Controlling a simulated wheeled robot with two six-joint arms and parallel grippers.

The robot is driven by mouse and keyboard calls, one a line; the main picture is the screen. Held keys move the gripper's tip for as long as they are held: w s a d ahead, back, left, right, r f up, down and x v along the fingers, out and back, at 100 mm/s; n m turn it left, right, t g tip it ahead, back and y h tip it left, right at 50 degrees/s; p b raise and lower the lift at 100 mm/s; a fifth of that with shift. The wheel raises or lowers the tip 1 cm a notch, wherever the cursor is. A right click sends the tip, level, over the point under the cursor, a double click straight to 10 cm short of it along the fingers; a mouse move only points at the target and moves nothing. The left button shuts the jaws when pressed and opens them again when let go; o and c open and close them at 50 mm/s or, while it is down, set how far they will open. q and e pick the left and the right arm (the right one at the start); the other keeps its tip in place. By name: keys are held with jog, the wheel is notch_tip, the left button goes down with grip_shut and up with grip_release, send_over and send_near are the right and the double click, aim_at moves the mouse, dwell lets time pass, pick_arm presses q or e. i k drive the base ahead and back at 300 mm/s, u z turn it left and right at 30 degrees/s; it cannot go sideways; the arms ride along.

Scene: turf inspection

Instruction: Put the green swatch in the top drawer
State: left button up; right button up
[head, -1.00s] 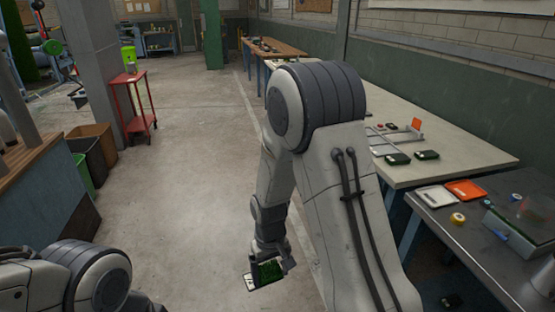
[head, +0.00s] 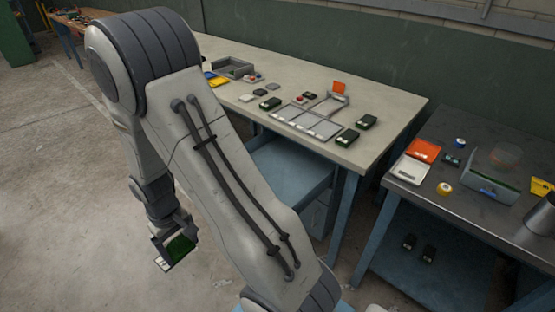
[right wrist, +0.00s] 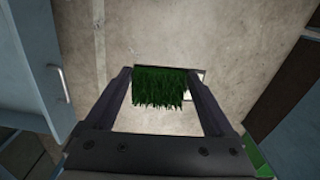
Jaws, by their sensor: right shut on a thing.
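The green swatch (head: 181,247), a tuft of turf with a white card edge, is held in my right gripper (head: 172,250), in the air over the concrete floor. The right wrist view shows the turf (right wrist: 158,86) between the two fingers (right wrist: 160,100), with a bit of white beside it. A blue drawer unit (head: 318,217) stands under the pale table, to the right of the gripper and partly hidden by my right arm. A blue front with a handle (right wrist: 60,82) shows in the right wrist view. My left gripper is out of view.
The pale table (head: 385,100) holds a tray frame (head: 308,122), dark green-black boxes (head: 347,137) and other small items. A dark bench (head: 465,195) at right carries an orange-and-white case (head: 422,150) and tape rolls. The floor at left is clear.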

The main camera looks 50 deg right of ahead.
aim_at(274, 178)
jog(key=z, duration=0.5)
jog(key=i, duration=1.4)
jog(key=z, duration=0.7)
